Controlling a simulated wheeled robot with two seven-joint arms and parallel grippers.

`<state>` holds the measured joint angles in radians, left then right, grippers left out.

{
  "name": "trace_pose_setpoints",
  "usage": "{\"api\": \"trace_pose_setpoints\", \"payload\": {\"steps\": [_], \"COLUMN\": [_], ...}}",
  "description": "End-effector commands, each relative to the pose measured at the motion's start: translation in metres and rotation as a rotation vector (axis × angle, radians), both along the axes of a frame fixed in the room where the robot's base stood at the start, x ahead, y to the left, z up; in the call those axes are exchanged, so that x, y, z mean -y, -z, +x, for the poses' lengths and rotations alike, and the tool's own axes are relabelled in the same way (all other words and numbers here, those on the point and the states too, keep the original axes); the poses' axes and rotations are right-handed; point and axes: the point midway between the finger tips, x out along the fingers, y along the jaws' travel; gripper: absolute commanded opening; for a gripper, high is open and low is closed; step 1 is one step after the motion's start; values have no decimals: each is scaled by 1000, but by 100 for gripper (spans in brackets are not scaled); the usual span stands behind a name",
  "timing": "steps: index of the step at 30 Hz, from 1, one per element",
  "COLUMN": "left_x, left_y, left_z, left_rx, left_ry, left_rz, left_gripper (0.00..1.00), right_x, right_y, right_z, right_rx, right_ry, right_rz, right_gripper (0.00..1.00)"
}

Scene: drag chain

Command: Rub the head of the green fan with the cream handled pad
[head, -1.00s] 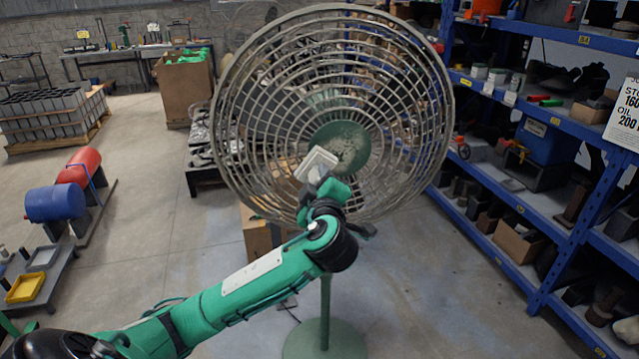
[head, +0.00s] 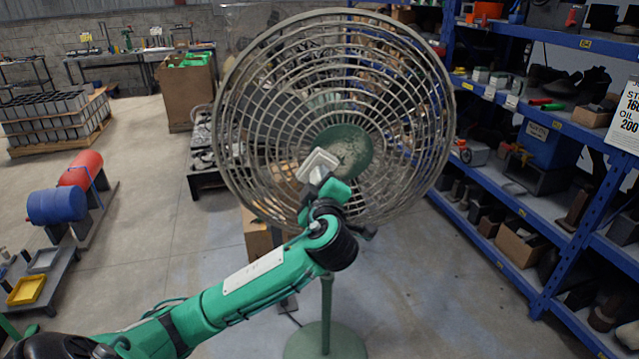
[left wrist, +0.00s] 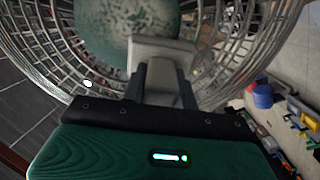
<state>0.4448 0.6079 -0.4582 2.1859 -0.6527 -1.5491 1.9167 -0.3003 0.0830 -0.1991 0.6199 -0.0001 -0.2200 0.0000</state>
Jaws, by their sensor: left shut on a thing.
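The green fan is a large pedestal fan with a round grey wire cage (head: 232,110), a worn green hub (head: 345,150) and a green base (head: 325,342). My left gripper (head: 322,182) is in front of the cage, just below and left of the hub. It is shut on the cream handled pad (head: 317,163), which is tilted. In the left wrist view the pad (left wrist: 162,50) sits between the fingers (left wrist: 160,82), with the cage and the hub (left wrist: 105,30) behind it. I cannot tell whether the pad touches the cage. My right gripper is not in view.
Blue shelving (head: 560,210) with boxes and parts stands close on the right. A cardboard box (head: 186,95) and a dark pallet stand behind on the left. Red (head: 82,168) and blue (head: 57,205) drums lie at the left.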

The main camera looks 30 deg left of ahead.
Motion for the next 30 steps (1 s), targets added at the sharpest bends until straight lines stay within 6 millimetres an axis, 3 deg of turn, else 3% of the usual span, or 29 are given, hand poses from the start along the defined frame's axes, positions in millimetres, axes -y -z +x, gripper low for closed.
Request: {"api": "trace_pose_setpoints", "payload": {"steps": [21, 30], "left_x": [-9, 7], "left_y": [0, 2], "left_z": [11, 22], "left_rx": [1, 2], "left_ry": [0, 0], "left_rz": [-1, -5], "left_gripper": [11, 11], "right_x": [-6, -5], "right_y": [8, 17], "right_z": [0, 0], "right_rx": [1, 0], "right_ry": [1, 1], "right_rz": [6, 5], "right_gripper": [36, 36]}}
